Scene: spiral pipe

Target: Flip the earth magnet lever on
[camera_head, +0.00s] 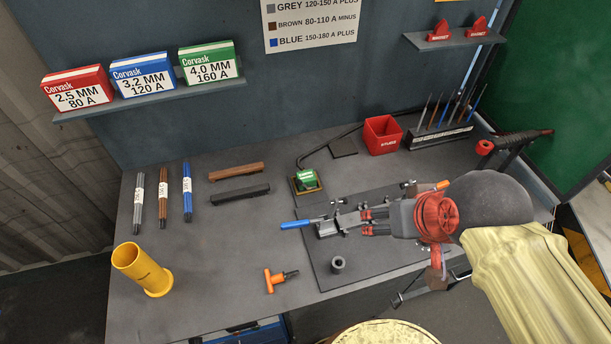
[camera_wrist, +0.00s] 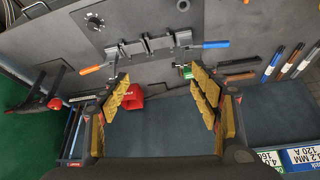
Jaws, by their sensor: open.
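No lever is clearly labelled as the earth magnet's. A green block (camera_head: 306,180) with a black cable sits on a small plate at the table's back middle; its lettering is unreadable and no lever position can be made out. In the wrist view a bit of the green block (camera_wrist: 187,73) shows beside my right-hand finger. My gripper (camera_head: 366,221) is open and empty, over the table to the lower right of the green block. Both fingers show apart in the wrist view (camera_wrist: 163,92), with nothing between the tips.
A metal clamp fixture with a blue handle (camera_head: 297,224) and an orange handle (camera_head: 442,186) lies near my gripper. A red box (camera_head: 383,135), a rod holder (camera_head: 440,136), a yellow cup (camera_head: 143,269) and an orange-handled tool (camera_head: 275,280) stand around. Red magnets (camera_head: 439,32) sit on a shelf.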

